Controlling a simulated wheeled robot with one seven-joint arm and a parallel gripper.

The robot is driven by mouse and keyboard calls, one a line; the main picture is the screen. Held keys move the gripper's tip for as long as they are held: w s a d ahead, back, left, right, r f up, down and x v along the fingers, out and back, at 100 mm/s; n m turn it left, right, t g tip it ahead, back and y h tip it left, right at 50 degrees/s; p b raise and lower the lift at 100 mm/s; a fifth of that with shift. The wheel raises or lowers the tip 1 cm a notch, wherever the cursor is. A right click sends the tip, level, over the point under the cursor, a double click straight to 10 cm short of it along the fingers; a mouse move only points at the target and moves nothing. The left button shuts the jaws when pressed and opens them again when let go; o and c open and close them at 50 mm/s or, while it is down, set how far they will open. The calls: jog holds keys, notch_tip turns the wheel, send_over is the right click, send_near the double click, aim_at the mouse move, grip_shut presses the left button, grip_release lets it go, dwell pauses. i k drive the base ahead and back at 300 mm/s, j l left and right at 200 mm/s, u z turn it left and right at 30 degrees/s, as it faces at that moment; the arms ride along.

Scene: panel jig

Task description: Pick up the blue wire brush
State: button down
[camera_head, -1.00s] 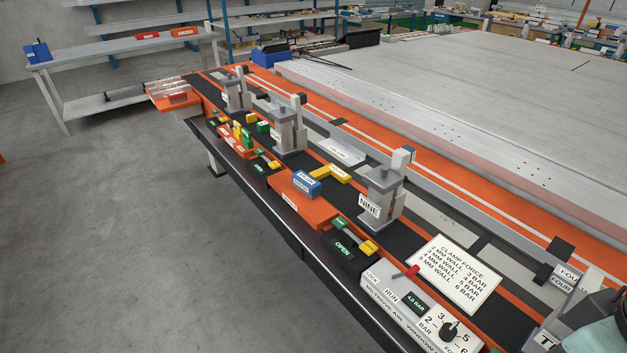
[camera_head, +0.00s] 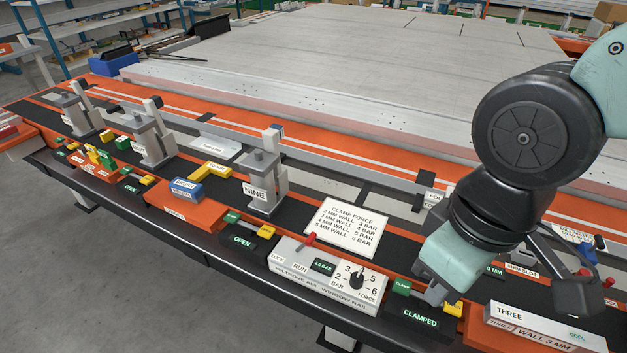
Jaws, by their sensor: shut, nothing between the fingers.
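I cannot make out a wire brush for certain. A blue block (camera_head: 187,190) with a white label sits on an orange box on the bench at left of centre. A small blue item (camera_head: 587,254) lies at the far right beside red pieces, partly behind my arm; its shape is too small to tell. My gripper (camera_head: 436,296) points down at the right, by the green and yellow lever switch marked CLAMPED (camera_head: 420,316). It is shut and empty, well to the right of the blue block and left of the small blue item.
The clamp marked NINE (camera_head: 264,185) and other upright clamps stand along the bench. A control box with a dial (camera_head: 325,275) and a clamp force card (camera_head: 345,228) lie left of my gripper. A white-topped box marked THREE (camera_head: 545,330) is at front right. A long rail runs behind.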

aim_at(182, 188)
jog(key=u, duration=0.25)
jog(key=i+j+u, duration=0.15)
jog(key=j+u, duration=0.25)
jog(key=i+j+u, duration=0.1)
jog(key=u, duration=0.3)
jog(key=i+j+u, duration=0.1)
jog(key=i+j, duration=0.25)
jog(key=i+j+u, duration=0.15)
jog(key=i+j, duration=0.15)
jog(key=i, duration=0.2)
jog(key=i+j+u, duration=0.1)
jog(key=i+j, duration=0.15)
jog(key=i, duration=0.2)
